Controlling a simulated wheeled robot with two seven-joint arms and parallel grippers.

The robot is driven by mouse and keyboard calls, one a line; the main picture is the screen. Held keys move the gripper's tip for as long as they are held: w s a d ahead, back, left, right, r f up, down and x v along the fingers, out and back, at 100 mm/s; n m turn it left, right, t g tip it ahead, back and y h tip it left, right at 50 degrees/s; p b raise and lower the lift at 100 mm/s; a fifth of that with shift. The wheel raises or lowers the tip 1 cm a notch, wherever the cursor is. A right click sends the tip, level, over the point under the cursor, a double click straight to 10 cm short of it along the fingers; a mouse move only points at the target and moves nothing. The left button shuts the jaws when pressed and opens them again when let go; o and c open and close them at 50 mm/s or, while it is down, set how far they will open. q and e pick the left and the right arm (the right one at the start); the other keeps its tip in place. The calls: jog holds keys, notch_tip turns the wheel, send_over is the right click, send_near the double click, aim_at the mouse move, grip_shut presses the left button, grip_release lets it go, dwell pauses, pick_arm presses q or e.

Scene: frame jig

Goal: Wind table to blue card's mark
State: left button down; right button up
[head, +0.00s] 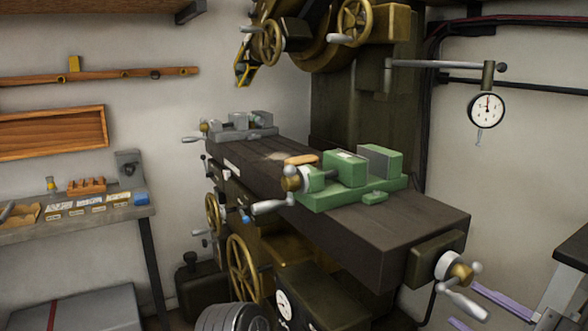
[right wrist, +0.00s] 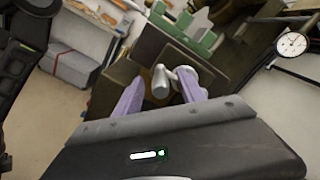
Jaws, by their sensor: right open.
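The dark machine table (head: 420,222) runs from the back left to the front right, with a crank (head: 458,272) at its right end. The crank's pale handle (head: 466,304) hangs down to the right. My right gripper (head: 462,304) is open, its purple fingers around the handle's area. In the right wrist view the handle (right wrist: 160,84) shows between the gripper's fingertips (right wrist: 158,80); I cannot tell whether they touch. My left gripper is out of view.
A green vise (head: 350,180) and a grey vise (head: 240,127) stand on the table. A dial gauge (head: 487,110) hangs at the right. Brass handwheels (head: 243,268) sit below the table. A grey bench (head: 130,205) stands at the left.

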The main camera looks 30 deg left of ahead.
dwell(0.4)
jog(key=shift+c, duration=0.2)
grip_shut()
dwell(0.5)
dwell(0.6)
